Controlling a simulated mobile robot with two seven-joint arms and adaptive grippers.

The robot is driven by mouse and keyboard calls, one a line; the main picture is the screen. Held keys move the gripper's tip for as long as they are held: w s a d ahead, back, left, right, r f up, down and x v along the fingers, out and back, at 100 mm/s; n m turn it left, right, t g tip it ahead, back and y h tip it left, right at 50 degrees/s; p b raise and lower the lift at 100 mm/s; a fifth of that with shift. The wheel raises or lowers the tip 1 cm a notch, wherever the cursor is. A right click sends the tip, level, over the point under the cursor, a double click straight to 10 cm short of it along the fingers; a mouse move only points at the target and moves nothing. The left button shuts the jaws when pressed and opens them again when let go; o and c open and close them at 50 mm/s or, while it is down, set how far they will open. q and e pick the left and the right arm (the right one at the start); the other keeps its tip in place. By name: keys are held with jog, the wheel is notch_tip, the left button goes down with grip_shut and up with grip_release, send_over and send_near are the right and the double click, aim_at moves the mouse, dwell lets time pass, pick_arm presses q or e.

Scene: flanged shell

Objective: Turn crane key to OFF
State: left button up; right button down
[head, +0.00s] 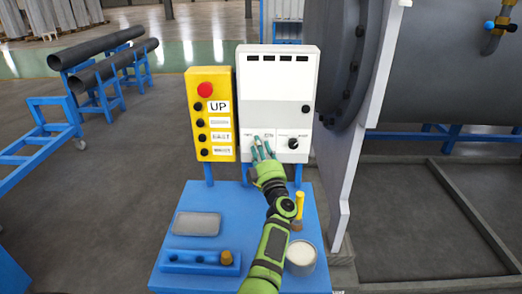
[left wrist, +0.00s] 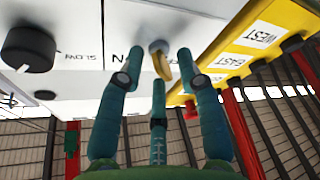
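The crane key (left wrist: 161,63), a yellow-gold key in a grey round lock, sticks out of the white control box's lower panel in the left wrist view. A letter "N" shows beside it; the rest of that label is hidden. My left gripper (left wrist: 160,65) has its teal fingers spread around the key, with visible gaps on both sides. In the head view my left gripper (head: 262,143) is at the lower part of the white control box (head: 277,100), and its fingers cover the key area. My right gripper is not in view.
A black knob (head: 293,143) sits right of my fingers. A yellow button box (head: 210,115) with a red button stands at left. The blue table (head: 190,250) below holds a grey tray (head: 197,223), a round container (head: 300,256) and a yellow-handled tool (head: 299,208). A large flanged shell (head: 345,70) stands at right.

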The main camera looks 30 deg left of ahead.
pick_arm(q)
jog(key=s+d+f+m+t+h+p, duration=0.1)
jog(key=s+m+t+h+p, duration=0.25)
jog(key=m, duration=0.95)
jog(key=s+d+f+m+t+h, duration=0.1)
jog(key=s+f+m+t+h, duration=0.2)
jog(key=m+h, duration=0.7)
jog(key=s+d+f+m+g+h, duration=0.2)
jog(key=d, duration=0.3)
jog(key=s+d+f+m+g+h, duration=0.1)
jog(key=s+d+f+h, duration=0.1)
jog(key=d, duration=0.3)
jog(key=s+d+f+m+g+h, duration=0.2)
jog(key=s+d+f, duration=0.1)
jog(key=d, duration=0.3)
jog(key=shift+d+f+m+g, duration=0.1)
jog(key=shift+f+m+g, duration=0.2)
jog(key=shift+g, duration=0.05)
jog(key=shift+s+d+f+n+g+h, duration=0.15)
jog(key=shift+s+d+f+g, duration=0.3)
jog(key=shift+s+f, duration=0.3)
jog(key=shift+s+d+f+n+g, duration=0.1)
jog(key=shift+s+d+f+g, duration=0.4)
jog(key=shift+s+f, duration=0.2)
jog(key=shift+s+d+f+n+g+h, duration=0.15)
jog(key=shift+s+d+f+g, duration=0.3)
jog(key=shift+s+f, duration=0.3)
